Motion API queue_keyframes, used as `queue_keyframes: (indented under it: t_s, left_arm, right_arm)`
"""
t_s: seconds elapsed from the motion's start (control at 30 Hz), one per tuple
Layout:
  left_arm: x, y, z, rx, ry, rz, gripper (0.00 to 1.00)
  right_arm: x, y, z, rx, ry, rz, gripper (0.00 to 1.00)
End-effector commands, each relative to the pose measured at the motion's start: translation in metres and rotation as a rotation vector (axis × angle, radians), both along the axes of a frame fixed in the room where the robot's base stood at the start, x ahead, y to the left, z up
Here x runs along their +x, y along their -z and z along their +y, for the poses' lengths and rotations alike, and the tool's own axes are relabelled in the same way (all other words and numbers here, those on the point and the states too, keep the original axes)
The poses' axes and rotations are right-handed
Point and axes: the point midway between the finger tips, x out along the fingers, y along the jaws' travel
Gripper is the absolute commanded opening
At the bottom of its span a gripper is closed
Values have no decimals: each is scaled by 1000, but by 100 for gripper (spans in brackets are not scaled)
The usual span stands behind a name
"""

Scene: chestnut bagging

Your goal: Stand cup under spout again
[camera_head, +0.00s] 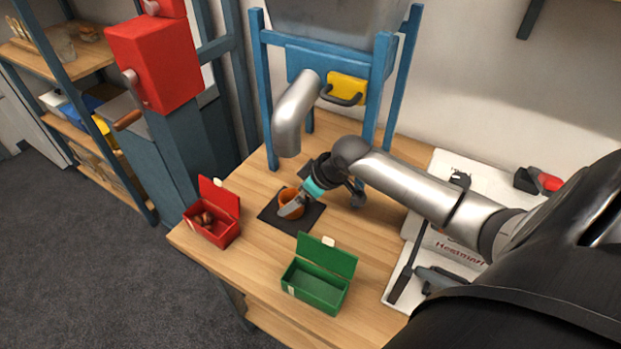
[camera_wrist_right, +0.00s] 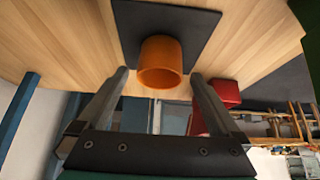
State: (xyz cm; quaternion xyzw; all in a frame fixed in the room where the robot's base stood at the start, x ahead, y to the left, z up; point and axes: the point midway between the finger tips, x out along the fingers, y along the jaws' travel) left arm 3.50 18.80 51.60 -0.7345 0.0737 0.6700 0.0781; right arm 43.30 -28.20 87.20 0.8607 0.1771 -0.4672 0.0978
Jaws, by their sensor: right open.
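An orange cup (camera_head: 288,196) stands on a black mat (camera_head: 273,217) on the wooden table, below the grey spout (camera_head: 294,115) in the picture. I cannot tell whether it is exactly under the mouth of the spout. My right gripper (camera_head: 293,205) is at the cup, and its fingers partly hide it in the head view. In the right wrist view the cup (camera_wrist_right: 161,62) shows in line with the gap between the spread fingers (camera_wrist_right: 159,76), with space on both sides. The right gripper is open and holds nothing. My left gripper is not in view.
A red open box (camera_head: 224,237) with chestnuts stands left of the mat. A green open box (camera_head: 312,291), seemingly empty, stands in front. The blue frame (camera_head: 262,90) with a yellow handle piece (camera_head: 346,88) rises behind. A white bag (camera_head: 445,247) lies at right.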

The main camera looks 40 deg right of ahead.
Motion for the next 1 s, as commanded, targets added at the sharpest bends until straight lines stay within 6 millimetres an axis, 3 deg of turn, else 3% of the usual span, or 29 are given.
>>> queue_keyframes:
  t_s: [0.2, 0.4, 0.6, 1.0]
  left_arm:
    - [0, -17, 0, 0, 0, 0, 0]
    - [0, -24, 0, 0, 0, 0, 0]
    - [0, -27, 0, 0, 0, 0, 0]
    - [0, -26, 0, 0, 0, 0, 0]
  right_arm:
    - [-25, -43, -11, -4, -3, 2, 100]
    - [-40, -68, -18, -2, 1, 2, 100]
    - [-46, -77, -19, 0, -1, 1, 100]
    - [-46, -77, -19, 1, -1, 0, 100]
